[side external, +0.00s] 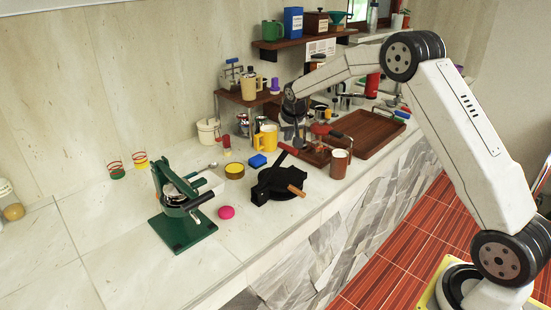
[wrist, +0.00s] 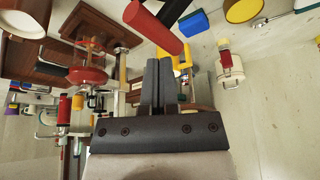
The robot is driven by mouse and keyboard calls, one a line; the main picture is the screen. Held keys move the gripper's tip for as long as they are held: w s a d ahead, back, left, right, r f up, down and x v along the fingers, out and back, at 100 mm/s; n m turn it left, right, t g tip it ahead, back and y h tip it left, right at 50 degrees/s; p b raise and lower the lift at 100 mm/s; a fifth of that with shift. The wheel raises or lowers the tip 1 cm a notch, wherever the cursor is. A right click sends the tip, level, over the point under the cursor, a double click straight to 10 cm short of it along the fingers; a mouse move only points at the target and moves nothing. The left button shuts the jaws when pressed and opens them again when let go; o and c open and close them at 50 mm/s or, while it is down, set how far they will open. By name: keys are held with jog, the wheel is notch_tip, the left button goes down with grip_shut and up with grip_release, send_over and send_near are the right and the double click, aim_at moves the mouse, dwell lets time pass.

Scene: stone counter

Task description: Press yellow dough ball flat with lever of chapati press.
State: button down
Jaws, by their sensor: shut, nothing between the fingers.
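The black chapati press (side external: 272,186) sits on the counter in the side external view, a flat round body with a wooden handle (side external: 297,190) at its front right. A dark lever with a reddish grip (side external: 288,149) rises from its back right. In the wrist view a red cylindrical grip (wrist: 154,28) and part of a dark bar (wrist: 174,10) show at the top, just beyond my fingertips. I cannot make out a yellow dough ball; the press may hide it. My gripper (side external: 298,142) is shut and empty near the lever grip; its fingers also show in the wrist view (wrist: 159,68).
A green lever press (side external: 183,232) and a pink ball (side external: 227,212) stand left of the chapati press. A blue block (side external: 257,160), a yellow-topped tin (side external: 234,170), a yellow mug (side external: 266,138) and a brown cup (side external: 340,164) surround it. Wooden trays (side external: 367,134) lie right.

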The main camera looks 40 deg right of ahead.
aim_at(288, 147)
jog(key=shift+f, duration=2.3)
dwell(0.4)
jog(key=shift+w+d+f, duration=0.2)
dwell(1.2)
jog(key=shift+d+f, duration=0.85)
jog(key=shift+f, duration=0.2)
dwell(2.9)
